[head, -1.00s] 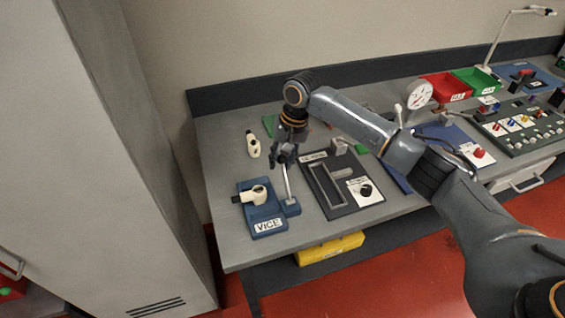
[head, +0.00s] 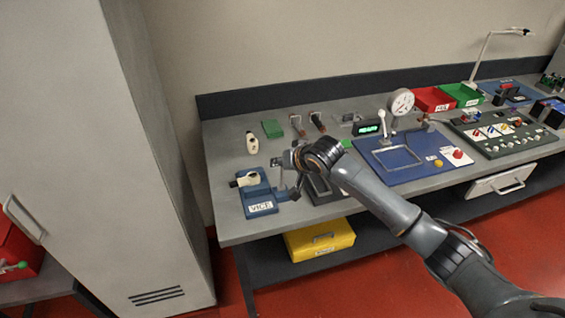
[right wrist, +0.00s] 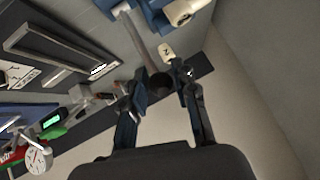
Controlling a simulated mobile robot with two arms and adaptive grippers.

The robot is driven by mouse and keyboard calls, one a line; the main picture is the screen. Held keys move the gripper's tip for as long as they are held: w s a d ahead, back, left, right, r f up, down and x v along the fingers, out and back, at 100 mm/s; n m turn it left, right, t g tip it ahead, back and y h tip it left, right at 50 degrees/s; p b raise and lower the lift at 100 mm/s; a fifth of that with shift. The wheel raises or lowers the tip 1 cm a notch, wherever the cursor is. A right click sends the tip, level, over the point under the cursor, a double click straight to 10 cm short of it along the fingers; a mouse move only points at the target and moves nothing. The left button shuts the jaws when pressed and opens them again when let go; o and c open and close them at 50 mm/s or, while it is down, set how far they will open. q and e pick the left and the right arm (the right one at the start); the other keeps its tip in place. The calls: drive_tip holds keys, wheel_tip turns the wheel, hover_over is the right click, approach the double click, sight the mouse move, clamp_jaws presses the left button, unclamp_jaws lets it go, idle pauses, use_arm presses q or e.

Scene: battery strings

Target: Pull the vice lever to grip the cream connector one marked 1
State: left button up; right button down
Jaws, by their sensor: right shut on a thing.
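The blue vice (head: 256,207), labelled VICE, sits at the left end of the bench. A cream connector (head: 248,180) with a dark end lies in it; I cannot read a number on it. It also shows at the top of the right wrist view (right wrist: 185,9). The grey vice lever (right wrist: 143,40) has a dark knob (right wrist: 158,86) at its end. My right gripper (right wrist: 160,84) is shut on the lever near its knob, to the right of the vice. In the head view my right gripper (head: 284,168) partly hides the lever. My left gripper is not in view.
A second cream connector (head: 252,143) stands behind the vice, beside a green block (head: 272,129). My arm covers much of the dark fixture (head: 325,196) to the right. A blue board (head: 398,172) with a gauge lies further right. A tall grey cabinet (head: 150,200) stands left.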

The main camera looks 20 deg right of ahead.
drive_tip(key=shift+s+f+t, duration=0.3)
drive_tip(key=shift+s+t, duration=0.2)
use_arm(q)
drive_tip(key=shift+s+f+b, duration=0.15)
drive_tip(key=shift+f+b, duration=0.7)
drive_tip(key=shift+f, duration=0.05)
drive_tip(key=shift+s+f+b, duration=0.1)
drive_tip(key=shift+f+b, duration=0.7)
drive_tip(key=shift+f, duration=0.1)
use_arm(e)
drive_tip(key=shift+s+d+f+n+t+y, duration=0.1)
drive_tip(key=shift+s+f+n+t+y, duration=0.1)
drive_tip(key=shift+s+t, duration=0.55)
drive_tip(key=shift+s+f+n+t+y, duration=0.1)
drive_tip(key=shift+s+f+t, duration=0.05)
drive_tip(key=shift+s+t, duration=0.6)
drive_tip(key=c, duration=1)
unclamp_jaws()
drive_tip(key=shift+w, duration=0.1)
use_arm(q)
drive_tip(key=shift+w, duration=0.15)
